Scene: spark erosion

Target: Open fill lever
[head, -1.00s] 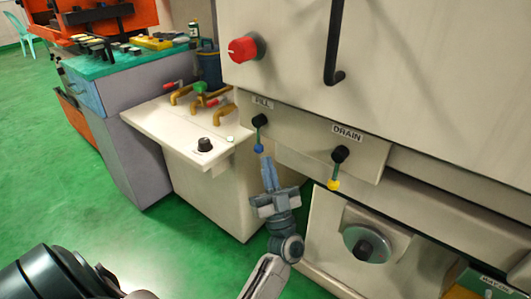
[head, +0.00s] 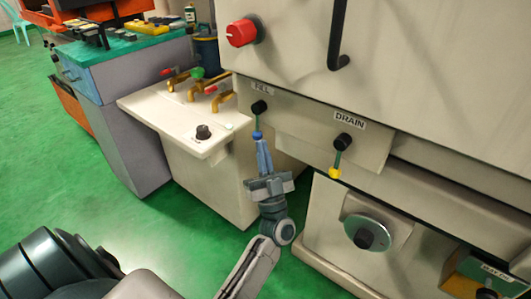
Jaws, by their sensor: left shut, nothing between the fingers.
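The fill lever (head: 258,121) hangs straight down under the FILL label on the machine's front panel. It has a black pivot knob at the top and a blue tip (head: 257,135) at the bottom. My left gripper (head: 261,143) points up from below, its fingers shut and empty. Its fingertips are right at the blue tip in the picture; I cannot tell whether they touch it. My right gripper is not in view.
The drain lever (head: 337,160) with a yellow tip hangs to the right. A red knob (head: 241,32) and a black handle (head: 337,35) are above. A pale side shelf (head: 165,120) with brass taps stands to the left. A round latch (head: 366,237) is lower right.

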